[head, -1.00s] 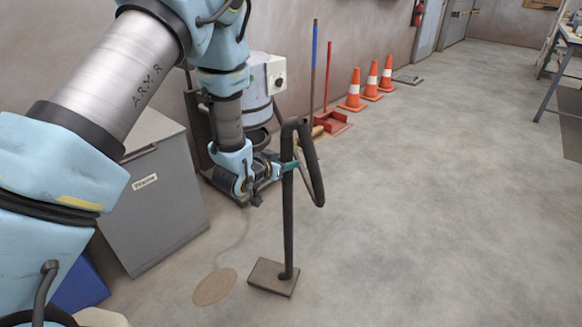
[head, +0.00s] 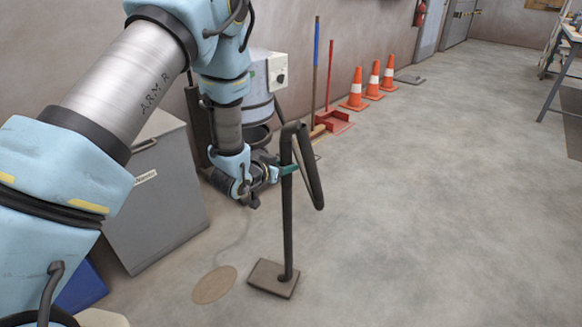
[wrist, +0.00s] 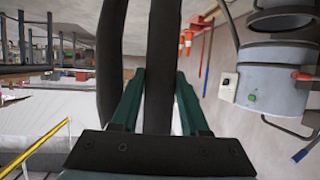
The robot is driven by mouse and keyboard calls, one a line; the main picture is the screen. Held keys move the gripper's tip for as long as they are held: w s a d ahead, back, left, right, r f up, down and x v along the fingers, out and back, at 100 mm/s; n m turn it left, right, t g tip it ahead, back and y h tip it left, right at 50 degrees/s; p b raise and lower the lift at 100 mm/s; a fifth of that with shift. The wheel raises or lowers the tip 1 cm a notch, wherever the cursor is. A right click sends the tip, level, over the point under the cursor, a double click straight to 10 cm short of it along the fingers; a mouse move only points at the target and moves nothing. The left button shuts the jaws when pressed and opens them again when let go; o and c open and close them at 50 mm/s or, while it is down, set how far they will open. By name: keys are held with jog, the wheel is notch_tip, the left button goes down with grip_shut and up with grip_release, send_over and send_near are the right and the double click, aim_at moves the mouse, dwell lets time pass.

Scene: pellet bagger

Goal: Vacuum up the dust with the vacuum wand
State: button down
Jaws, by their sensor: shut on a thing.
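The vacuum wand (head: 287,220) is a dark tube that stands nearly upright, with a flat brown floor head (head: 273,279) at its foot and a hose looping down from its top. My gripper (head: 284,169) is shut on the tube at its upper part. In the wrist view, the green fingers of my gripper (wrist: 158,100) lie on either side of the dark tube (wrist: 160,60). A flat tan round patch (head: 214,285), perhaps the dust, lies on the floor just left of the floor head, apart from it. A faint grey streak leads up from the patch.
A grey cabinet (head: 155,215) and a vacuum machine (head: 255,85) stand at the left behind my arm. A red dustpan (head: 335,122) and several orange cones (head: 356,90) stand along the wall. A workbench (head: 572,35) is at the far right. The floor at centre right is clear.

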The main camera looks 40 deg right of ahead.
jog(key=w+a, duration=0.7)
jog(key=w, duration=0.5)
jog(key=shift+a+r, duration=0.1)
